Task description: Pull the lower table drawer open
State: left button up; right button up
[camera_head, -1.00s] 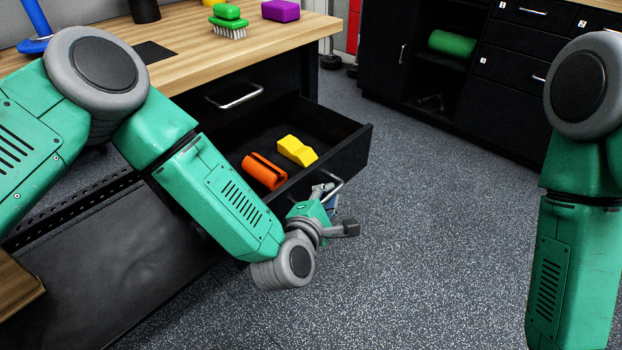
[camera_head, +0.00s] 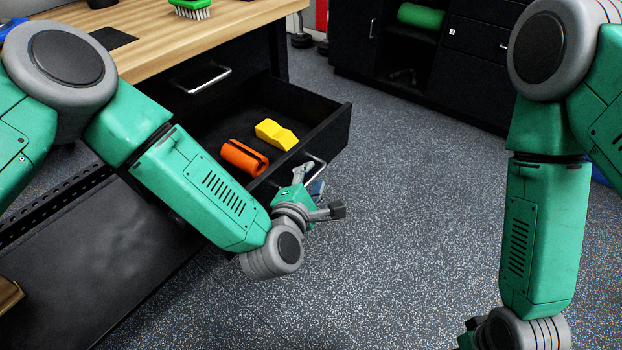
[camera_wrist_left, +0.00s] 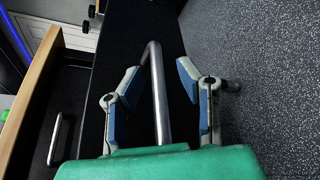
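The lower table drawer (camera_head: 325,131) is black and stands well out from the table, with its inside visible. Its silver bar handle (camera_head: 318,165) also shows in the left wrist view (camera_wrist_left: 157,95). My left gripper (camera_head: 304,174) is at this handle. In the left wrist view its two fingers (camera_wrist_left: 158,68) stand apart, one on each side of the bar, with gaps visible between pads and bar. The upper drawer, with its own silver handle (camera_head: 205,79), is shut. My right arm hangs at the right; its fingers are out of view.
An orange block (camera_head: 243,157) and a yellow block (camera_head: 276,134) lie in the open drawer. A green brush (camera_head: 190,8) is on the wooden tabletop (camera_head: 170,40). Black cabinets (camera_head: 465,60) stand at the back right. The speckled floor (camera_head: 400,220) before the drawer is clear.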

pick_arm(q)
jog(key=v, duration=1.2)
jog(key=shift+f, duration=0.15)
jog(key=s+a+f+m+g+p, duration=0.4)
jog(key=s+a+f+m+g, duration=0.15)
jog(key=m, duration=0.35)
jog(key=s+a+f+m+g+y+p, duration=0.1)
jog(key=s+a+m+g, duration=0.3)
jog(key=a, duration=0.6)
jog(key=s+a+f+m+g+y+p, duration=0.1)
jog(key=s+a+m+g+y+p, duration=0.2)
jog(key=s+a+m, duration=0.5)
jog(key=s+a+g+p, duration=0.1)
jog(key=s+a, duration=0.1)
jog(key=s, duration=0.1)
jog(key=shift+f+y+p, duration=0.15)
jog(key=shift+y+p, duration=0.2)
jog(key=shift+y, duration=0.05)
